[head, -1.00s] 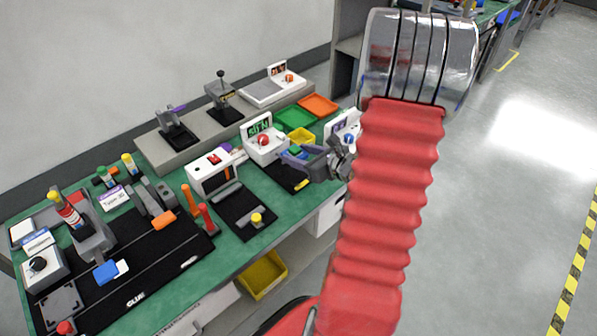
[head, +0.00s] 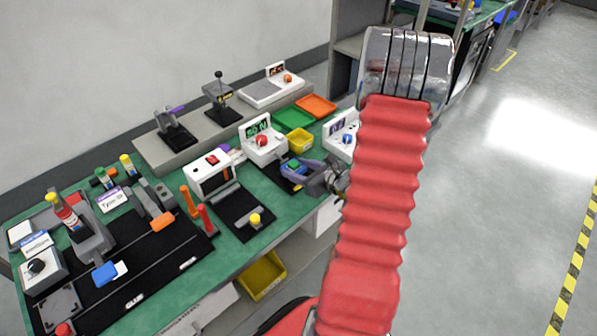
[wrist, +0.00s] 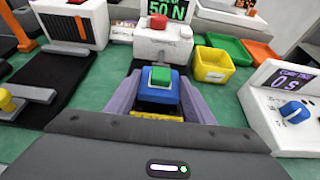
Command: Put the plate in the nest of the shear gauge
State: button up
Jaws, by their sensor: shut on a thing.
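My gripper (head: 308,170) has its two purple fingers closed on a small blue piece with a green top, which I take for the plate (wrist: 160,92). The plate (head: 294,165) is over the dark base in front of a white gauge (head: 262,141) with a red knob and a green "50 N" display. This gauge (wrist: 163,47) stands straight ahead in the wrist view. I take it for the shear gauge. A yellow strip (wrist: 157,118) shows below the plate. The nest is hidden by the plate and fingers, so I cannot tell whether they touch.
A yellow bin (wrist: 214,66) stands right of the gauge, with green (head: 294,118) and orange (head: 317,105) trays behind. A white unit with a blue knob (wrist: 291,111) is close on the right. A white box tester (head: 211,173) with a black base stands left.

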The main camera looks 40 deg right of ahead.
jog(key=shift+f, duration=0.7)
jog(key=o, duration=1.1)
jog(key=shift+f, duration=0.1)
jog(key=shift+c, duration=0.2)
jog(key=shift+s+r, duration=0.3)
jog(key=shift+s, duration=0.2)
jog(key=v, duration=1.1)
